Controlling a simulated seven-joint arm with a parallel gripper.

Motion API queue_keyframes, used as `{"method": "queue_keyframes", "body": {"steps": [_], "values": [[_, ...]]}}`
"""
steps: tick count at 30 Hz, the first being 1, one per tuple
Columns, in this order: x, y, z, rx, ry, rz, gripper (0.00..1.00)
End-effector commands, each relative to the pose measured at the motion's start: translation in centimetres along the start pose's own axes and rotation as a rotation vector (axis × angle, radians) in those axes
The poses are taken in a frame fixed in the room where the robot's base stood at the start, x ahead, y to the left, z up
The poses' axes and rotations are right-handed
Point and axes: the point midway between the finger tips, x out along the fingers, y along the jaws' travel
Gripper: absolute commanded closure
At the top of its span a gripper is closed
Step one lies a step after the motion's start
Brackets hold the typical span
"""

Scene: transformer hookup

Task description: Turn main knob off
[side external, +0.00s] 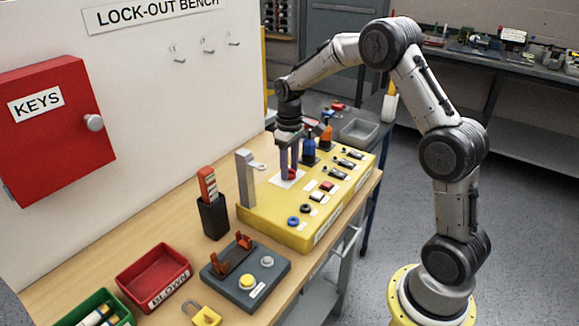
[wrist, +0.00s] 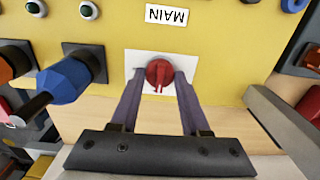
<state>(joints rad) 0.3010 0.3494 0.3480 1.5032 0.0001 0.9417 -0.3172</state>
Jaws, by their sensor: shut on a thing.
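The main knob is a red round knob (wrist: 159,75) on a white plate (wrist: 135,63) in the wrist view, with the MAIN label (wrist: 167,15) beside it, upside down. Its ridge points roughly up and down in that picture. My gripper (wrist: 160,77) has its two purple fingers on either side of the knob, shut on it. In the side view my gripper (side external: 289,174) reaches down to the yellow panel (side external: 270,225), and the knob (side external: 292,173) is mostly hidden behind the fingers.
A grey upright post (side external: 245,180) stands left of the knob. Blue (side external: 309,144) and orange (side external: 326,132) handles stand behind it. Buttons and switches line the panel's front. A black holder (side external: 212,215), grey fuse block (side external: 245,275) and red bin (side external: 154,276) sit at the left.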

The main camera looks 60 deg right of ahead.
Motion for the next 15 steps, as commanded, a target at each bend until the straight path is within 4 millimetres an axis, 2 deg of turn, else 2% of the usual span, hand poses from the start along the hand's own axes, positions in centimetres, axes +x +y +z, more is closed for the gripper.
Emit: {"method": "queue_keyframes", "body": {"steps": [5, 6, 11, 15], "values": [[-0.19, 0.02, -0.06, -0.001, 0.003, 0.001, 1.0], [-0.2, 0.02, -0.06, -0.001, 0.003, 0.001, 0.52], [-0.13, 0.01, -0.04, 0.0, 0.002, 0.001, 0.24], [-0.08, 0.01, -0.03, 0.001, 0.001, 0.001, 0.24]]}}
